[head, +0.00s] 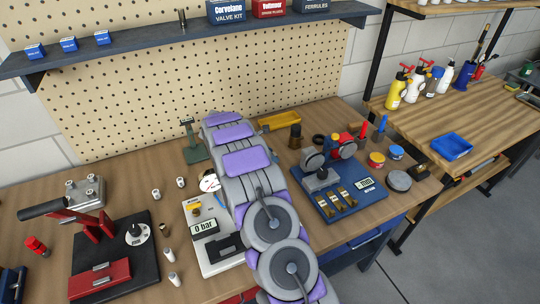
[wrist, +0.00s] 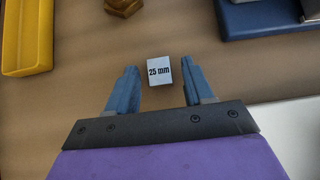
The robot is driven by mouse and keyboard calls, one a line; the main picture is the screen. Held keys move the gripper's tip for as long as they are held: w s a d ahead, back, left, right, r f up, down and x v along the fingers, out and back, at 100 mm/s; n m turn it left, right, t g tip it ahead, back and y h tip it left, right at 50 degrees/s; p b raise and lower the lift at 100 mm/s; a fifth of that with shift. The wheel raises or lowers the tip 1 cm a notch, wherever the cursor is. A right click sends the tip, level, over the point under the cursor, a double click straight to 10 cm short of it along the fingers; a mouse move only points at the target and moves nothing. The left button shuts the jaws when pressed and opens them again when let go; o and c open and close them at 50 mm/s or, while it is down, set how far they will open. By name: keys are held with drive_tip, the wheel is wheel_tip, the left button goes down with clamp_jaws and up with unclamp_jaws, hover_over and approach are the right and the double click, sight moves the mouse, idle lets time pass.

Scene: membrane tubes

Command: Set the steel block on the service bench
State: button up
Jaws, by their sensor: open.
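A small pale grey block marked "25 mm" (wrist: 160,71), which looks like the steel block, lies on the wooden bench (wrist: 75,105) in the wrist view. My gripper (wrist: 159,67) is open, with one blue finger on each side of the block and a visible gap at both sides. The fingers do not appear to touch it; their height above the bench is hard to judge. In the head view my arm hides both the gripper and the block. The bench (head: 130,172) runs across the head view. I cannot tell whether it is the service bench.
A yellow tray (wrist: 27,38) and brass fitting (wrist: 124,5) lie beyond the gripper. A blue-based device (head: 335,200) stands right of my arm, a white gauge unit (head: 212,257) left of it. A second wooden bench (head: 420,125) with bottles and a blue tray (head: 452,146) is at right.

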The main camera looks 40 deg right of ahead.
drive_tip(key=p+v, duration=0.3)
drive_tip(key=v, duration=0.9)
drive_tip(key=s+a+r+m+y, duration=0.2)
drive_tip(key=s+a+r+m, duration=0.2)
drive_tip(key=s+a+r, duration=0.4)
drive_tip(key=s+a+r+m+y, duration=0.25)
drive_tip(key=s+a+r, duration=0.2)
drive_tip(key=s, duration=0.45)
drive_tip(key=s+a+r+m+y, duration=0.1)
drive_tip(key=s+a+m, duration=0.3)
drive_tip(key=s, duration=1)
drive_tip(key=s+a+r+m+y, duration=0.1)
drive_tip(key=s+a+m+y, duration=0.2)
drive_tip(key=s+a, duration=0.8)
drive_tip(key=s+m, duration=0.2)
drive_tip(key=s, duration=0.1)
drive_tip(key=shift+d+r, duration=0.1)
drive_tip(key=shift+r, duration=0.05)
